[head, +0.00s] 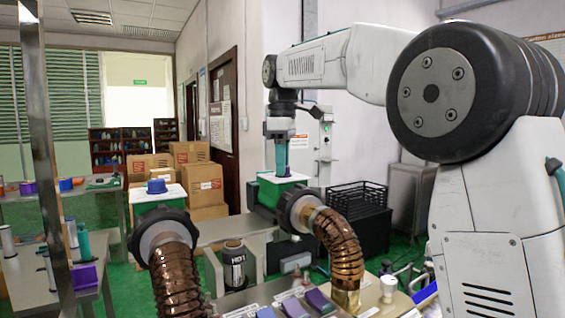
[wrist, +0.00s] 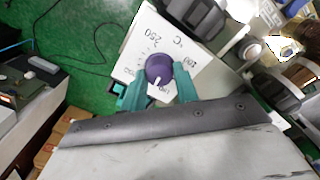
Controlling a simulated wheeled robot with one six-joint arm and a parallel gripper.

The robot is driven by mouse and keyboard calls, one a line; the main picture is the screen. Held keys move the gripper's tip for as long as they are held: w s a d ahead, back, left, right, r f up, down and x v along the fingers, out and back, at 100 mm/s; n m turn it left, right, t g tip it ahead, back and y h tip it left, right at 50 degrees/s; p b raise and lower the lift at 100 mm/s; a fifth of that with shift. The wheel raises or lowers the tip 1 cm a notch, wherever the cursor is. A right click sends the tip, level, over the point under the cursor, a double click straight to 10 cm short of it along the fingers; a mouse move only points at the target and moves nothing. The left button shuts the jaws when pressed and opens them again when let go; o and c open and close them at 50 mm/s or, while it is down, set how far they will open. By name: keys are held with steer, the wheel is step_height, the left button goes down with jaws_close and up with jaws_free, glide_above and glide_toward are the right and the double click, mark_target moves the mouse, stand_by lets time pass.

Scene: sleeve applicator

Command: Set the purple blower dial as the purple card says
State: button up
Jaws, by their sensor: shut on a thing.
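The purple dial (wrist: 160,68) sits on a white scale plate (wrist: 146,30) with printed numbers, including 250 and a °C mark. A white mark on the dial points to the lower side of the picture, toward print that is partly hidden. My gripper (wrist: 155,92) has its teal fingers on either side of the dial and is shut on it. In the head view my gripper (head: 282,168) points straight down at the white top of the right blower (head: 266,190), and the dial is hidden there. I cannot make out a purple card with readable text.
A second blower (head: 157,200) with a blue dial (head: 156,186) stands at the left. Two copper hoses (head: 175,275) (head: 338,245) with black collars rise in front. A can marked HOT (head: 234,268) stands between them. A black crate (head: 357,198) is behind at the right.

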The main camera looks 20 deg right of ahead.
steer(key=shift+r, duration=0.1)
steer(key=o, duration=1)
step_height(320, 180, up, 8)
steer(key=shift+f, duration=0.15)
steer(key=shift+s, duration=0.1)
